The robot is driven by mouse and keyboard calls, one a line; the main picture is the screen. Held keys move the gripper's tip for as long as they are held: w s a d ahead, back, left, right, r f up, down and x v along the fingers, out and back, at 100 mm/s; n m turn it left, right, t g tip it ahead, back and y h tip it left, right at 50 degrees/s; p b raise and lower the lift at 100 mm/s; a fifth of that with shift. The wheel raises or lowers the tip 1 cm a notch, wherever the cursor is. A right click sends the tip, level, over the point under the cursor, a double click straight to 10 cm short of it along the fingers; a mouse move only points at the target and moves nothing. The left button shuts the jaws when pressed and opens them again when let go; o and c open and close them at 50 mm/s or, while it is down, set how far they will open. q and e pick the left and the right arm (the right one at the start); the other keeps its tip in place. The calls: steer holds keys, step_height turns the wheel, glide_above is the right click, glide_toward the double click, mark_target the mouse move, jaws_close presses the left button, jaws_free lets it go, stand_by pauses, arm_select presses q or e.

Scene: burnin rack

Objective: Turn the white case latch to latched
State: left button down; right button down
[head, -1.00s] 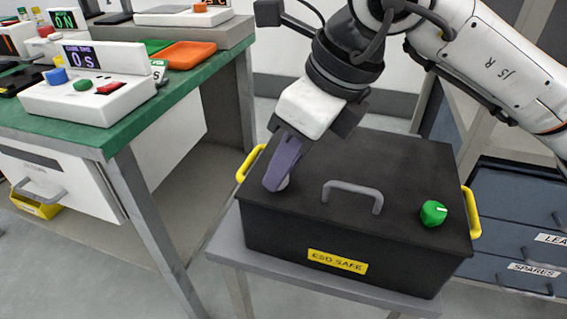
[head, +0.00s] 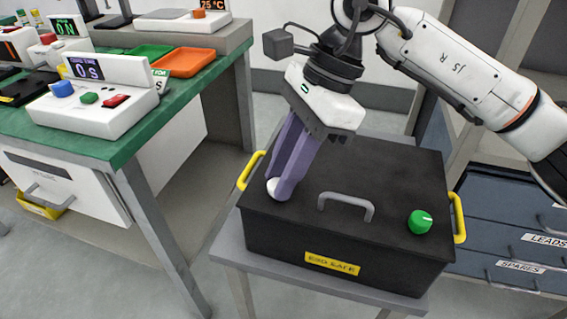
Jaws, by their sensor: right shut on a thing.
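A black case (head: 385,185) with a yellow "ESD SAFE" label stands closed on a small grey table. The white case latch (head: 272,187) is a round knob at the left of the lid, partly hidden by my fingers. My right gripper (head: 281,188) reaches down from above with purple fingers and is shut on the white latch. Which way the latch's mark points is hidden. A green latch (head: 420,222) with a white mark sits at the right of the lid. My left gripper is not in view.
A grey handle (head: 346,207) stands up mid-lid, right of my fingers. Yellow side handles (head: 459,217) flank the case. A green-topped bench (head: 120,148) with a white timer box (head: 98,112) and an orange tray (head: 188,62) is at the left. Dark drawers (head: 520,235) are at the right.

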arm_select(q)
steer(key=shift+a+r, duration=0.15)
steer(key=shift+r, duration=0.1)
arm_select(e)
steer(key=shift+n, duration=0.5)
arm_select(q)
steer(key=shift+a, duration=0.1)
arm_select(e)
steer(key=shift+g, duration=0.3)
steer(key=c, duration=1.5)
jaws_free()
arm_select(q)
steer(key=shift+p, duration=0.3)
arm_select(e)
steer(key=shift+w+r, duration=0.1)
steer(key=shift+d+r, duration=0.1)
steer(key=shift+r, duration=0.2)
arm_select(q)
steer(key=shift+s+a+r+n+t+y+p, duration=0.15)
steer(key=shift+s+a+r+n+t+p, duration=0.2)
steer(key=shift+p, duration=0.3)
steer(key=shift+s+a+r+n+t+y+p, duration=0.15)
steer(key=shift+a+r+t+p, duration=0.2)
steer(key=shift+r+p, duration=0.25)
arm_select(e)
steer(key=v, duration=0.9)
steer(key=shift+d+r, duration=0.1)
steer(key=shift+r, duration=0.15)
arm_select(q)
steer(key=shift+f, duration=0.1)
